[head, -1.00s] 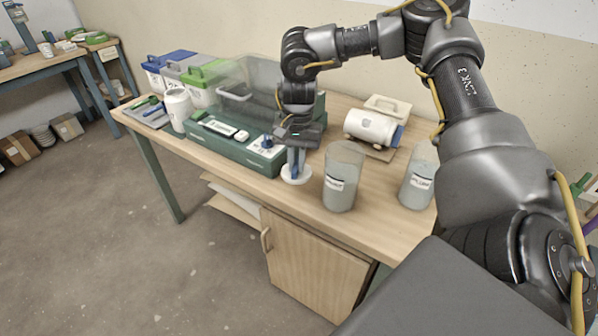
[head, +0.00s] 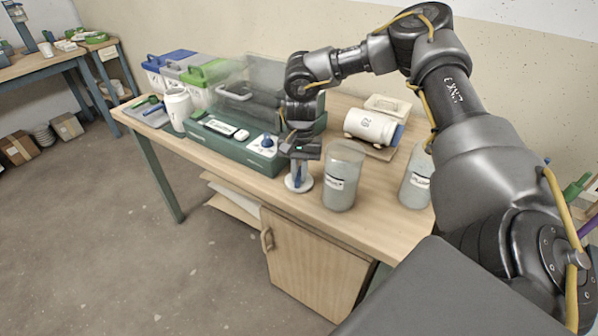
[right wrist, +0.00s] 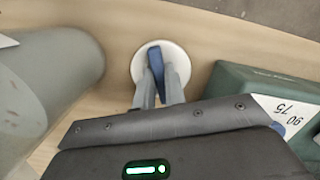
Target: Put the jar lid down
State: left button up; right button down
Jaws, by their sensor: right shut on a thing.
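The jar lid (head: 291,185) is a white disc with a blue grip on top. It is near the table's front edge, just left of the nearer grey jar (head: 341,180). My right gripper (head: 299,176) points down and is shut on the lid's blue grip. In the right wrist view the lid (right wrist: 177,52) lies flat between the fingertips (right wrist: 157,76), close over the wood; I cannot tell whether it touches the table. A second grey jar (head: 416,187) stands farther right, partly behind my arm. My left gripper is out of view.
A green device (head: 230,147) with a clear cover stands left of the lid. A white cylinder (head: 369,127) lies on its side behind the jars. Lidded bins and a white container (head: 178,106) are at the far left. Bare wood (head: 262,190) lies along the front edge.

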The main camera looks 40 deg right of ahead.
aim_at(300, 170)
jog(key=shift+f, duration=0.2)
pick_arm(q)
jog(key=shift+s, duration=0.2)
pick_arm(e)
jog(key=c, duration=1.5)
grip_release()
jog(key=shift+o, duration=0.2)
jog(key=shift+r, duration=0.1)
